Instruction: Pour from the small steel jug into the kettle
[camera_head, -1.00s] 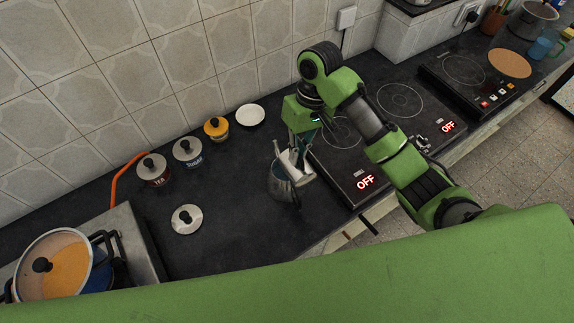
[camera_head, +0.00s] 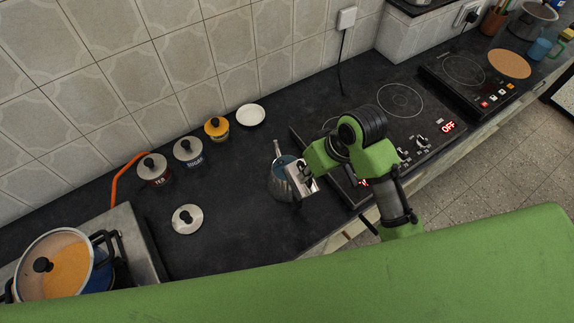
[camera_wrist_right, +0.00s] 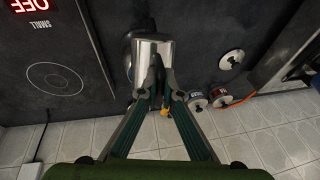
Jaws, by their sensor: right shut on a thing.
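The steel kettle (camera_head: 279,186) stands open on the dark counter, left of the hob, with its spout toward the wall. The small steel jug (camera_head: 302,178) is in my right gripper (camera_head: 308,165), tilted at the right side of the kettle's opening. In the right wrist view, my right gripper (camera_wrist_right: 157,78) is shut on the jug (camera_wrist_right: 150,52), which hides most of the kettle. I cannot see whether liquid flows from the jug. My left gripper is not in view.
A round lid with black knob (camera_head: 187,219) lies left of the kettle. Canisters (camera_head: 153,170), a yellow pot (camera_head: 216,128) and a white saucer (camera_head: 250,116) stand along the wall. The hob (camera_head: 388,115) is to the right, a lidded pan (camera_head: 58,262) at far left.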

